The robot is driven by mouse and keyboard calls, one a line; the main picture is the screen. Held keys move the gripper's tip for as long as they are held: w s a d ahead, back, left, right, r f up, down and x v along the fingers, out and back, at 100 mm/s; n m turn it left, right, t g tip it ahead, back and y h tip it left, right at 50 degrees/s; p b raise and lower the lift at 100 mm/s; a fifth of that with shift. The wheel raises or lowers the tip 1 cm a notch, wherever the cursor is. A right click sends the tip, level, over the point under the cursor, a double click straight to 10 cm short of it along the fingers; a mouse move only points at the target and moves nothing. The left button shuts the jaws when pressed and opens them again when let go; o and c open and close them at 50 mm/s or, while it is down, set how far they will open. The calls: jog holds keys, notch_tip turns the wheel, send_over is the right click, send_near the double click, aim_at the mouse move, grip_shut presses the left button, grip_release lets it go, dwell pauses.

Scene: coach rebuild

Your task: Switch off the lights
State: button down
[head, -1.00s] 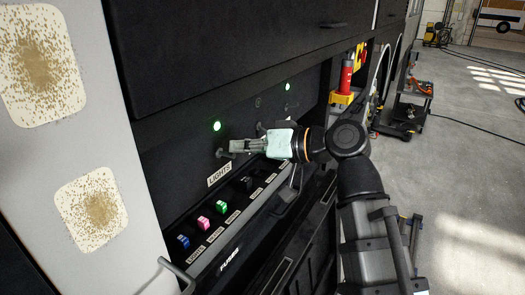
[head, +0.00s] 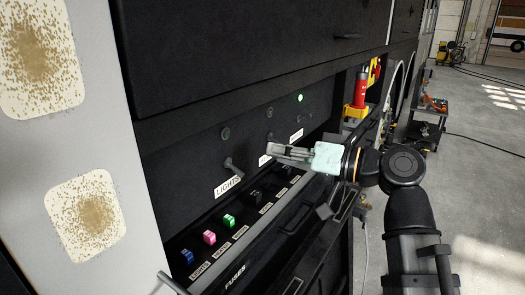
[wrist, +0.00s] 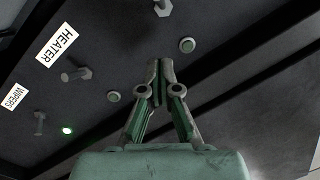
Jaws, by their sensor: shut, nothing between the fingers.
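The LIGHTS toggle (head: 233,168) sticks out of the dark panel above its white LIGHTS label (head: 228,186) in the head view, angled downward. The round indicator (head: 226,134) above it is dark. In the wrist view the LIGHTS toggle (wrist: 163,8) is at the top edge, and its unlit indicator (wrist: 187,45) is beside the fingertips. My gripper (head: 267,151) is shut and empty, to the right of the LIGHTS toggle and apart from it. In the wrist view my gripper (wrist: 160,64) has its fingertips together.
The HEATER toggle (wrist: 76,74) and WIPERS toggle (wrist: 40,122) are close by on the same panel. The heater indicator (wrist: 113,96) is dark; the wipers indicator (wrist: 67,130) glows green. Several coloured fuses, including a pink one (head: 209,237), sit below. A red-topped yellow device (head: 359,95) stands right.

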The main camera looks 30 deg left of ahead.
jog(key=d+f, duration=0.1)
jog(key=d, duration=0.6)
jog(key=shift+f, duration=0.25)
jog(key=shift+s, duration=0.1)
